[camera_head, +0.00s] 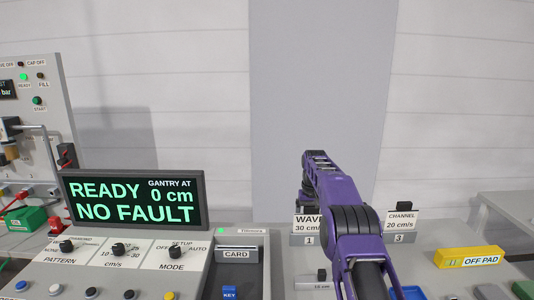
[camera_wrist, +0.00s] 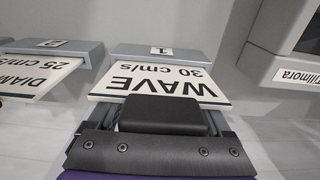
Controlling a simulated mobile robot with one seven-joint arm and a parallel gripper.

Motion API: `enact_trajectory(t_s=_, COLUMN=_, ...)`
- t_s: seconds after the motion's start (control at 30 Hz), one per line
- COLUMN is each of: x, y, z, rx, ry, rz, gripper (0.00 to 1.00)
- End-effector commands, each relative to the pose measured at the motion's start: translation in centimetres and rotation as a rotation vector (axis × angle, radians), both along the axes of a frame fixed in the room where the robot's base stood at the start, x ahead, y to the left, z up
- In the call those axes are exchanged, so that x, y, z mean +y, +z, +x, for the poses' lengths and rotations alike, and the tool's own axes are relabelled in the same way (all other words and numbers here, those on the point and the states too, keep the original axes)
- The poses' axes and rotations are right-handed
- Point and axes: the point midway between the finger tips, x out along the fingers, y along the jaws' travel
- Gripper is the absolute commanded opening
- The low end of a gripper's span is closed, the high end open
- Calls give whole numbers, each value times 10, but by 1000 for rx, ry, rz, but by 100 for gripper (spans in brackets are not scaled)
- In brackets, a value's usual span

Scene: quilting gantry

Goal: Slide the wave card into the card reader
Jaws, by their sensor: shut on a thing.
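The wave card (camera_head: 307,222) is a white plate lettered WAVE 30 cm/s. It is at the holder marked 1 (camera_head: 309,240), partly hidden by my arm in the head view. In the wrist view the card (camera_wrist: 160,82) appears upside down, with its far edge at the grey holder (camera_wrist: 163,60).
The diamond card (camera_wrist: 38,77) is beside the wave card. A channel card (camera_head: 402,221) is in holder 3 (camera_head: 400,239). The screen (camera_head: 132,200) reads READY, NO FAULT, gantry at 0 cm. A blue key (camera_head: 229,292) is below the reader. A yellow OFF PAD block (camera_head: 468,258) is at right.

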Motion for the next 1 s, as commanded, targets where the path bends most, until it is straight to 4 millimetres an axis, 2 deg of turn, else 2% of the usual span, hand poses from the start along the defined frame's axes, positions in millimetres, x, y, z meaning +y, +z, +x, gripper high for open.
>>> enact_trajectory(t_s=0.03, x=-2, y=-21, z=-12, rx=58, ry=-1, rz=-3, gripper=14)
enact_trajectory(t_s=0.1, x=-1, y=-21, z=-12, rx=58, ry=-1, rz=-3, gripper=1)
enact_trajectory(t_s=0.13, x=-1, y=-21, z=-12, rx=58, ry=-1, rz=-3, gripper=0)
enact_trajectory(t_s=0.43, x=-1, y=-18, z=-12, rx=57, ry=-1, rz=-3, gripper=0)
enact_trajectory(t_s=1.0, x=-1, y=7, z=-11, rx=53, ry=-1, rz=-3, gripper=0)
